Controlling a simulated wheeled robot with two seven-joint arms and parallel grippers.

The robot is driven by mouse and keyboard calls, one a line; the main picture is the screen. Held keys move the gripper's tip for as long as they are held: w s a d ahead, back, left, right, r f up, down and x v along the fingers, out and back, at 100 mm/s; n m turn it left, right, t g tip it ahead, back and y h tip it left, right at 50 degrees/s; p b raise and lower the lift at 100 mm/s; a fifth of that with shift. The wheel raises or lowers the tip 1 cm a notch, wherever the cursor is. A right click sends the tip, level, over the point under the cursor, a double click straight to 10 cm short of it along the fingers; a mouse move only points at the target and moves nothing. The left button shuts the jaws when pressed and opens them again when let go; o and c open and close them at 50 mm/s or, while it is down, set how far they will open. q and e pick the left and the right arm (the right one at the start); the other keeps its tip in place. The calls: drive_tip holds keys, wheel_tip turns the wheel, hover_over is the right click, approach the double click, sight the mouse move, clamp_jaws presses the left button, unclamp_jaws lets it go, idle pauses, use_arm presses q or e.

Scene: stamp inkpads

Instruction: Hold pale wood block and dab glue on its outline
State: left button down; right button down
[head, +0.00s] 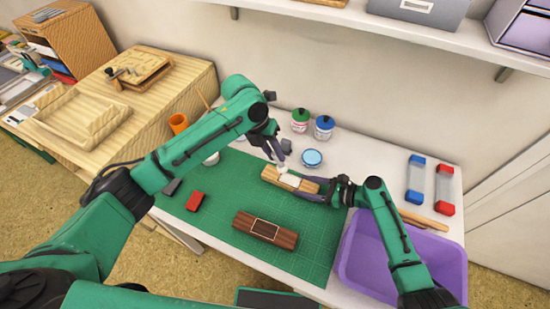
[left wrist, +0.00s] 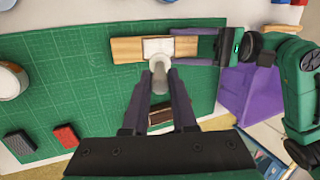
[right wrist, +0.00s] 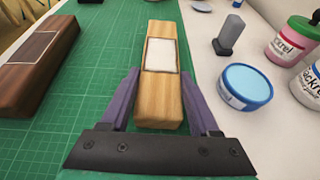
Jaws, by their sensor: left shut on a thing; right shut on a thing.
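The pale wood block (head: 309,186) is over the green mat, with a white, dark-outlined rectangle on its top; it also shows in the left wrist view (left wrist: 127,50) and right wrist view (right wrist: 160,105). My right gripper (head: 327,190) is shut on the block's right end, fingers on both sides. My left gripper (head: 279,153) is shut on a whitish glue bottle (left wrist: 159,72), tip pointing at the white rectangle. I cannot tell whether the tip touches it. The bottle does not show in the right wrist view.
A dark wood block (head: 265,229), a red pad (head: 195,201) and a grey pad (head: 172,187) lie on the green mat (head: 222,228). Paint jars (head: 323,127) and a blue-lidded tin (head: 312,158) stand behind. A purple bin (head: 360,255) is at front right.

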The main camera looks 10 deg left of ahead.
use_arm(q)
drive_tip(key=shift+r, duration=1)
use_arm(e)
drive_tip(key=shift+c, duration=0.2)
unclamp_jaws()
drive_tip(key=v, duration=0.7)
drive_tip(key=shift+s+d+r, duration=0.1)
drive_tip(key=shift+s+d, duration=0.05)
drive_tip(key=shift+d, duration=0.1)
